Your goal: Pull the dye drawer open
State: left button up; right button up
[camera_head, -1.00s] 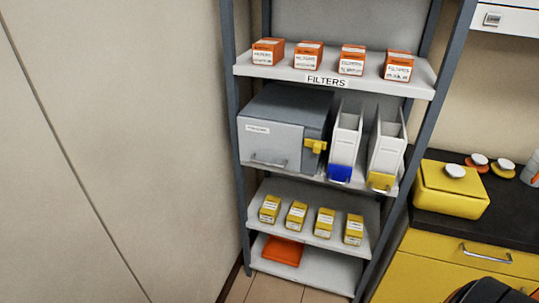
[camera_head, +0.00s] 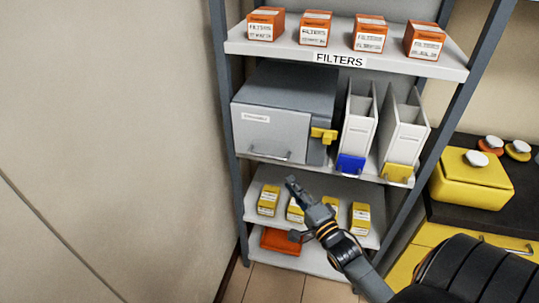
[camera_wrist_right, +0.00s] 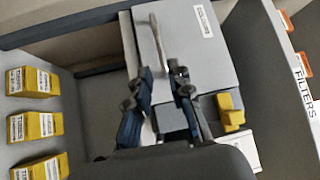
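A grey box-shaped unit (camera_head: 270,130) sits on the middle shelf. Its front has a small label too blurred to read, a thin metal bar handle (camera_head: 268,157) low down and a yellow latch (camera_head: 323,135) at its right edge. The front looks closed. My right gripper (camera_head: 292,208) is open and empty, in front of and below this unit. In the right wrist view the bar handle (camera_wrist_right: 157,42) lies just ahead of the gap between the two fingers (camera_wrist_right: 161,74), apart from them as far as I can tell. My left gripper is not in view.
White holders (camera_head: 357,128) with blue and yellow tabs stand right of the unit. Orange filter boxes (camera_head: 313,30) are above; small yellow boxes (camera_head: 268,200) and an orange item (camera_head: 281,241) are below. A yellow container (camera_head: 471,185) is on the right counter. Grey posts (camera_head: 221,100) frame the shelves.

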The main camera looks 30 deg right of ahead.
aim_at(271, 158)
jog(key=w, duration=0.4)
jog(key=w+r+p, duration=0.1)
jog(key=w, duration=0.3)
jog(key=w+d, duration=0.1)
jog(key=w, duration=0.3)
jog(key=shift+w+r, duration=0.25)
grip_shut()
jog(key=shift+a, duration=0.1)
